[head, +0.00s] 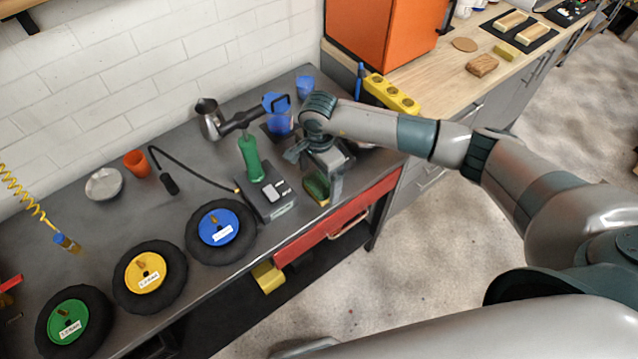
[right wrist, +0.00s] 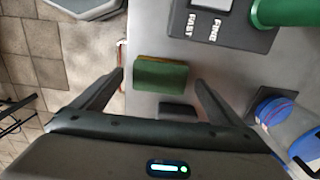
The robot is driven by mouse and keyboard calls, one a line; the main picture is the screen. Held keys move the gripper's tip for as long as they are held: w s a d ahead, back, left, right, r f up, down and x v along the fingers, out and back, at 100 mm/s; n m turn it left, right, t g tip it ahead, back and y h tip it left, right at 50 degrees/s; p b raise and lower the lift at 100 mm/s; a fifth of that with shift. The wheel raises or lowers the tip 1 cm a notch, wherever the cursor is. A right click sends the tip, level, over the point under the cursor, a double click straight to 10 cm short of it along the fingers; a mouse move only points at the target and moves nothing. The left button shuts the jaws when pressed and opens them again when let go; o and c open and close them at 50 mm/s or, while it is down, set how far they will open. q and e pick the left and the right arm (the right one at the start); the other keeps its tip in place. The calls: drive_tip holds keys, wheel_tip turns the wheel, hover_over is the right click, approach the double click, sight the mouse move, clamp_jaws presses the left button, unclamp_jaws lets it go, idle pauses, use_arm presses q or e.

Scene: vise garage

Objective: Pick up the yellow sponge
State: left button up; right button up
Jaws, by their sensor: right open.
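The sponge (right wrist: 160,74) lies on the grey bench top, with a green upper face and a thin yellow strip along one edge. It also shows in the head view, partly hidden, as a small green and yellow block (head: 316,189) near the bench's front edge. My right gripper (right wrist: 160,84) is open above the sponge, one finger on each side with gaps between. In the head view my right gripper (head: 319,178) points down over the bench and covers part of the sponge. My left gripper is not in view.
A grey box labelled FAST and FINE (right wrist: 232,28) with a green handle (head: 250,158) stands beside the sponge. A small dark block (right wrist: 178,112) lies near it. Blue containers (head: 278,116) stand behind.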

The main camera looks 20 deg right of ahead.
drive_tip(key=shift+f, duration=1.2)
drive_tip(key=c, duration=1.1)
